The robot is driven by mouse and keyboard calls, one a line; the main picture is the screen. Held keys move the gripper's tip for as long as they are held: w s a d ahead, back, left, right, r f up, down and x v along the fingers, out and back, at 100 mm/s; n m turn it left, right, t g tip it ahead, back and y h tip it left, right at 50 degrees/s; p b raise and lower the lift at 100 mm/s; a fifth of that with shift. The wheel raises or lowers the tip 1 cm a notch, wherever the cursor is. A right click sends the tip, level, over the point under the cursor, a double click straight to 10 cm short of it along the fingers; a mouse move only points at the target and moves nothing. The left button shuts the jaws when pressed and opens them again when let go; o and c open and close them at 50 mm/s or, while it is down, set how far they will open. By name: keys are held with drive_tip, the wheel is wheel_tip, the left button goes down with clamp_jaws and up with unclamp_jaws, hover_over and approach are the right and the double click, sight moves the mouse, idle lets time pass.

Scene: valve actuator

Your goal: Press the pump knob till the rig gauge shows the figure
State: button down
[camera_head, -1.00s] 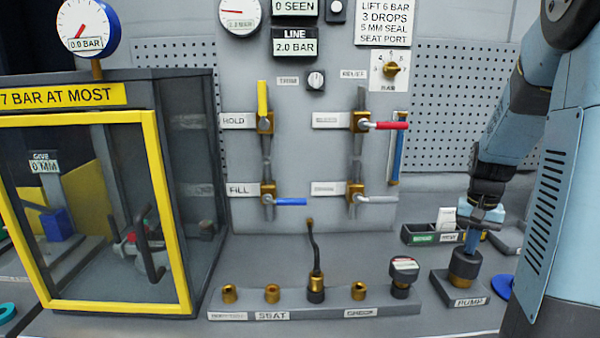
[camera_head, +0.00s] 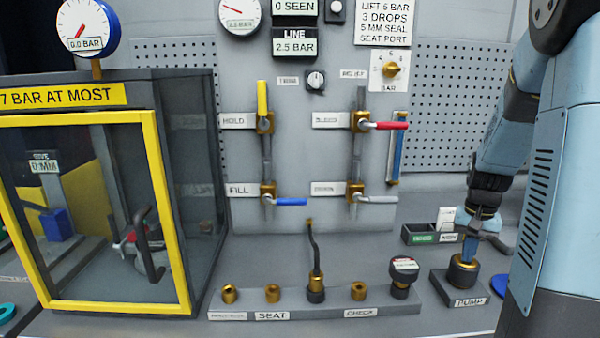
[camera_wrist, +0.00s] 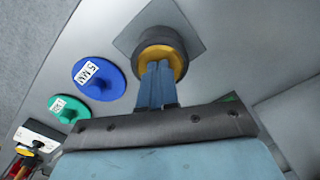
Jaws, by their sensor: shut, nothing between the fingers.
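The pump knob (camera_head: 463,271) is a brass-topped dark cylinder on a block labelled PUMP at the right of the bench. My gripper (camera_head: 469,250) points down onto its top, fingers shut; it seems to touch the brass. In the wrist view the shut blue fingers (camera_wrist: 156,75) end at the brass face of the knob (camera_wrist: 160,52). The rig gauge (camera_head: 239,14) is a white dial at the top, partly cut off. The LINE display (camera_head: 294,46) below it reads 2.5 BAR. A card (camera_head: 386,22) reads LIFT 6 BAR, 3 DROPS, 5 MM SEAL, SEAT PORT.
A yellow-framed cabinet (camera_head: 158,200) stands at left under a gauge (camera_head: 86,28) reading 0.0 BAR. Valves HOLD, FILL and others line the panel (camera_head: 310,150). A port rail (camera_head: 330,305) with a bent hose lies left of the pump. Blue (camera_wrist: 98,78) and green discs (camera_wrist: 68,108) lie nearby.

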drive_tip(key=shift+r, duration=3.2)
drive_tip(key=shift+f, duration=3.15)
drive_tip(key=shift+r, duration=3.15)
